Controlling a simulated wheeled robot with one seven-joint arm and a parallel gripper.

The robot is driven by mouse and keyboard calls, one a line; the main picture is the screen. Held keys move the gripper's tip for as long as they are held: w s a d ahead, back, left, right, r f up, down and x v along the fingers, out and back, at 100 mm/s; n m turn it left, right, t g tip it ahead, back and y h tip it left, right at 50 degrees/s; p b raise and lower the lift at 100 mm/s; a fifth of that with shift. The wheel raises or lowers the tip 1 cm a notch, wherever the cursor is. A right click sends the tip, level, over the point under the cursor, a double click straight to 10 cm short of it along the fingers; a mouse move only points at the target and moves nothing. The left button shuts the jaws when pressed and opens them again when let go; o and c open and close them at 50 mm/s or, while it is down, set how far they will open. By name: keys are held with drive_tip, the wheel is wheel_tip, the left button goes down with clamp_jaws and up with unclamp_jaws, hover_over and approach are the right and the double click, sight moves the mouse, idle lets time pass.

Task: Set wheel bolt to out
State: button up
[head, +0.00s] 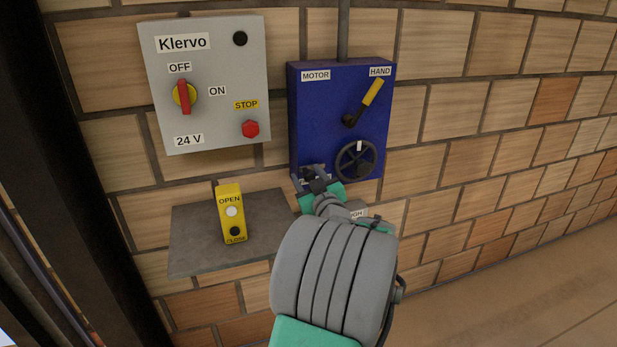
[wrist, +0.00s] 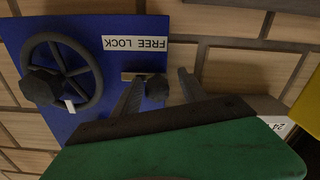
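The wheel bolt shows in the wrist view as a dark knob (wrist: 157,88) with a short pale bar beside an upside-down FREE LOCK label (wrist: 136,43), at the edge of the blue box (wrist: 105,18). My gripper (wrist: 160,77) is open, with one finger on either side of the knob. I cannot tell whether the fingers touch it. In the head view my gripper (head: 313,178) is at the lower left corner of the blue box (head: 322,115) and mostly hides the bolt. The black handwheel (head: 356,161) is to its right.
Above the handwheel is a yellow-handled lever (head: 372,92) by the HAND label. A grey Klervo panel (head: 215,125) with a red switch and STOP button hangs left. Brick wall lies behind.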

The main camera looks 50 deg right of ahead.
drive_tip(key=b+v, duration=0.1)
drive_tip(key=v, duration=0.6)
drive_tip(key=shift+s+a, duration=0.25)
drive_tip(key=shift+s, duration=0.1)
